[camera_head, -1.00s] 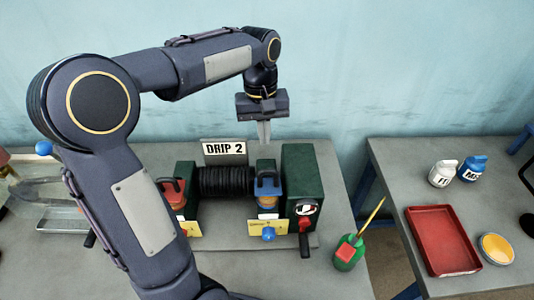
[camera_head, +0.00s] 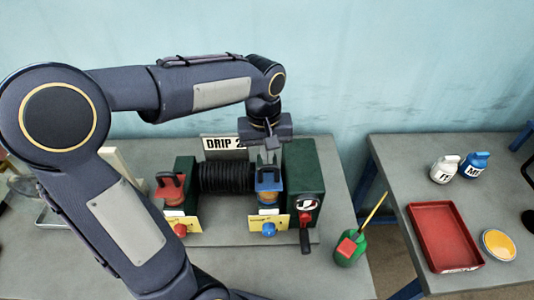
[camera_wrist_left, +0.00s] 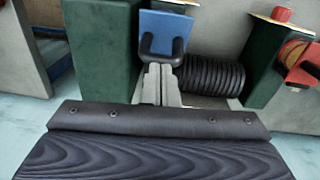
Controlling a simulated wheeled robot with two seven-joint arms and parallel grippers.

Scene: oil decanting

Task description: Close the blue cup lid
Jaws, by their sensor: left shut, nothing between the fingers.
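The blue cup lid (camera_head: 269,183) with its dark loop handle sits on the right-hand cup of the machine, above an orange cup body (camera_head: 268,197). In the left wrist view the lid (camera_wrist_left: 163,24) shows a flat blue face, with the dark loop on its near side; I cannot tell its exact tilt. My left gripper (camera_head: 267,158) is shut and empty, pointing down just behind the lid. In the left wrist view its fingertips (camera_wrist_left: 160,72) are close beside the loop; whether they touch it is unclear. My right gripper is out of view.
A black coil (camera_head: 227,178) lies between the blue cup and the red-lidded cup (camera_head: 171,186). A green block (camera_head: 302,165) stands right of the blue cup. A green oil can (camera_head: 350,246) stands further right. The right table holds a red tray (camera_head: 443,207).

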